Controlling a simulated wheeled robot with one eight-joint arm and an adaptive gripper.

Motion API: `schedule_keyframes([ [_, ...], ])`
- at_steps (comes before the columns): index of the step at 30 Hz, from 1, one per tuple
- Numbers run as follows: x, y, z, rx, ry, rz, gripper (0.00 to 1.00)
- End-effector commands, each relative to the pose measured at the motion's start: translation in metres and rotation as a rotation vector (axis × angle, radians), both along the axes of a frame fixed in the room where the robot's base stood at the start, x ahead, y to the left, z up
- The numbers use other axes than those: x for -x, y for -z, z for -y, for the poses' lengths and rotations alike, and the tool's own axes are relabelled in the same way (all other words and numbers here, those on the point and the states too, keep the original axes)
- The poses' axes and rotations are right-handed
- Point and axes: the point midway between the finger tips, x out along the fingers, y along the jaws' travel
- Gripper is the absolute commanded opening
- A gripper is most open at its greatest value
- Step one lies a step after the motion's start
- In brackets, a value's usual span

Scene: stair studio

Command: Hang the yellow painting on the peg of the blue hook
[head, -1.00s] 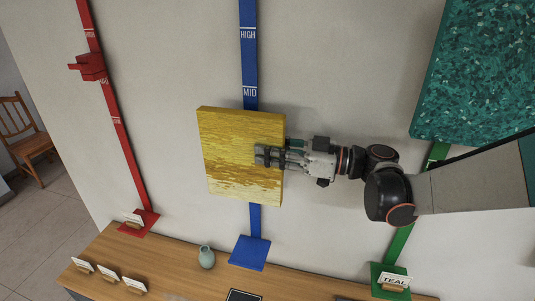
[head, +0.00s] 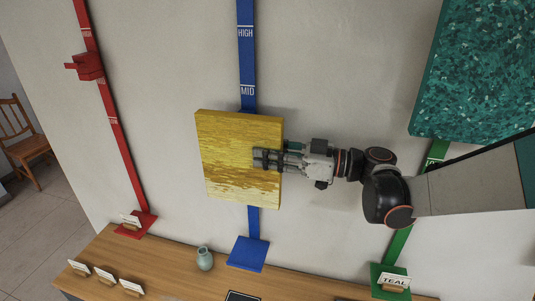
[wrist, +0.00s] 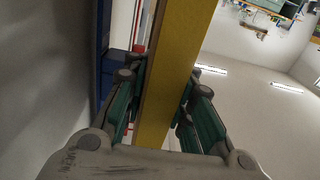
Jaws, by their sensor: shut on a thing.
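The yellow painting (head: 235,150) is a thick square panel, held upright in front of the blue strip on the wall, slightly tilted in the head view. My gripper (head: 268,159) is shut on its right edge. In the wrist view the painting's yellow edge (wrist: 172,75) runs between the green-padded fingers of my gripper (wrist: 160,100). The blue strip (head: 246,50) carries the labels HIGH and MID. A small blue piece (head: 247,111) shows just above the painting's top edge, below MID. The peg itself cannot be made out; the painting covers this part of the strip.
A red strip with a red hook (head: 88,67) is at the left. A teal speckled panel (head: 475,75) hangs at the upper right over a green strip (head: 398,240). Below is a wooden table (head: 180,275) with a small vase (head: 204,258) and several cards.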

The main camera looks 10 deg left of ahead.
Motion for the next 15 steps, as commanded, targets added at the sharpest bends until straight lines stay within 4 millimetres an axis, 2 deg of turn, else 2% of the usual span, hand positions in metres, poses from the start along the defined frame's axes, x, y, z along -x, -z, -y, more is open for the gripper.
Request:
schedule_keyframes([
  [11, 0.0, 0.0034, 0.0, -0.001, 0.0, 0.0, 0.0],
  [12, 0.0, 0.0027, 0.0, -0.001, 0.0, 0.0, 0.3],
  [14, 0.0, 0.0026, 0.0, 0.0, 0.0, 0.0, 0.44],
  [15, 0.0, 0.0026, 0.0, 0.0, 0.0, 0.0, 0.47],
])
